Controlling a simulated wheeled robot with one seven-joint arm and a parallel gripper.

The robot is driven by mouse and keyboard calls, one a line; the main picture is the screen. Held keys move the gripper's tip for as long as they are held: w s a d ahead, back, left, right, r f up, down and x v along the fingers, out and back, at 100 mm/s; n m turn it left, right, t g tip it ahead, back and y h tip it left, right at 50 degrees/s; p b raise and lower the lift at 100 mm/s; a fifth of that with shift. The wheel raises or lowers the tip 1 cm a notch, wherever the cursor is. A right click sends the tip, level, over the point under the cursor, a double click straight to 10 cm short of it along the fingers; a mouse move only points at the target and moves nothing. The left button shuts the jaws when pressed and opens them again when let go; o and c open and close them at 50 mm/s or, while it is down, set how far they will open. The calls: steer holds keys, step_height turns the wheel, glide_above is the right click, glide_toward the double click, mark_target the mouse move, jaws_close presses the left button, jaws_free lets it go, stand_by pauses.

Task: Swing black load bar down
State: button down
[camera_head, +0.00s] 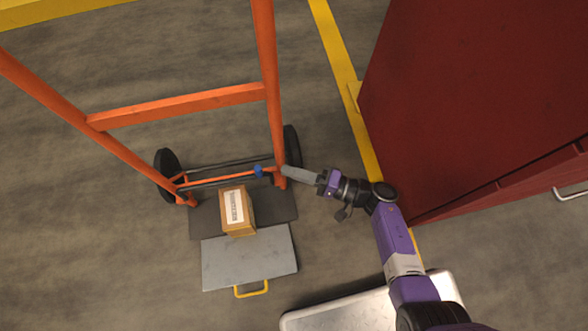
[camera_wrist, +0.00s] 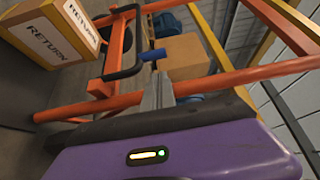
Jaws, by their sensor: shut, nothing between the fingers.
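The black load bar (camera_head: 225,181) runs low across the orange hand truck (camera_head: 180,106), just above its dark toe plate (camera_head: 280,205). In the wrist view a black bent bar (camera_wrist: 138,40) stands out from the orange frame. A small blue piece (camera_head: 258,170) sits near the bar's right end; it also shows in the wrist view (camera_wrist: 153,54), just beyond my fingertips. My gripper (camera_head: 286,171) is shut and empty, at the right upright of the hand truck. Its grey fingers (camera_wrist: 158,85) point toward the blue piece. I cannot tell whether they touch it.
A small cardboard box (camera_head: 238,211) sits on the toe plate. A grey plate with a yellow handle (camera_head: 250,257) lies in front. A dark red cabinet (camera_head: 480,90) stands close on the right. A labelled box (camera_wrist: 55,30) and another carton (camera_wrist: 182,57) show in the wrist view.

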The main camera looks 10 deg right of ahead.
steer(key=b+x, duration=0.2)
steer(key=x, duration=0.5)
